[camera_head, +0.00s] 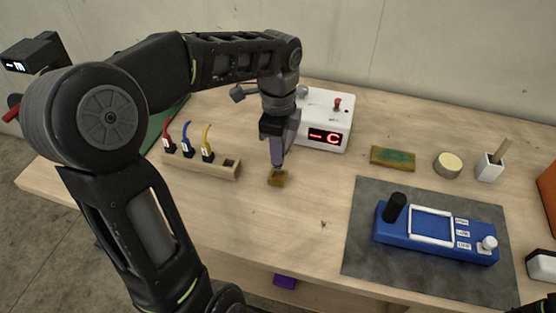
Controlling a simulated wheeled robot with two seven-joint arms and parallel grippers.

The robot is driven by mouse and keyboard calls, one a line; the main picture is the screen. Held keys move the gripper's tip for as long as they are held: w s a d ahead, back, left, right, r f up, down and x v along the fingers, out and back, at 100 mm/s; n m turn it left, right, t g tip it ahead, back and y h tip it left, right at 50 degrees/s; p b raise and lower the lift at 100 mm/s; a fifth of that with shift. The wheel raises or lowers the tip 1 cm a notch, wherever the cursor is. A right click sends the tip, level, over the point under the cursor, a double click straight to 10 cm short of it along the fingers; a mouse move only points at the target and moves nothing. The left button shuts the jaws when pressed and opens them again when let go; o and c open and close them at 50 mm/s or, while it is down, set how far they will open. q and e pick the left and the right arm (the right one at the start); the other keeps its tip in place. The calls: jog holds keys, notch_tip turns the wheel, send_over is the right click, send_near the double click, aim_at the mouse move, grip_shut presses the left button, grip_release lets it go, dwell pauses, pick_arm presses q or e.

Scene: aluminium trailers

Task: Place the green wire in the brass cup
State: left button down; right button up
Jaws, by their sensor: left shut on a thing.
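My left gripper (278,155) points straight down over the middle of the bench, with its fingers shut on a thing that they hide. No green wire shows clearly, and the only wire slot that stands empty is at the right end of the wooden rack (205,174). A small brass-coloured piece (278,178), which looks like the brass cup, sits on the bench right under the fingertips. I cannot tell whether the held thing is inside it or just above it.
The rack holds a red wire (168,144), a blue wire (187,147) and a yellow wire (207,149). A white display box (325,115) stands behind the gripper. A blue device (436,234) lies on a grey mat (375,273) at right. Bare bench lies in front.

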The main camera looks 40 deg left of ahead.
pick_arm(q)
jog(key=shift+f, duration=1.85)
jog(key=shift+f, duration=0.1)
jog(key=c, duration=1.4)
grip_release()
jog(key=shift+o, duration=0.2)
notch_tip(320, 180, up, 12)
jog(key=shift+r+p, duration=0.15)
jog(key=shift+p, duration=0.35)
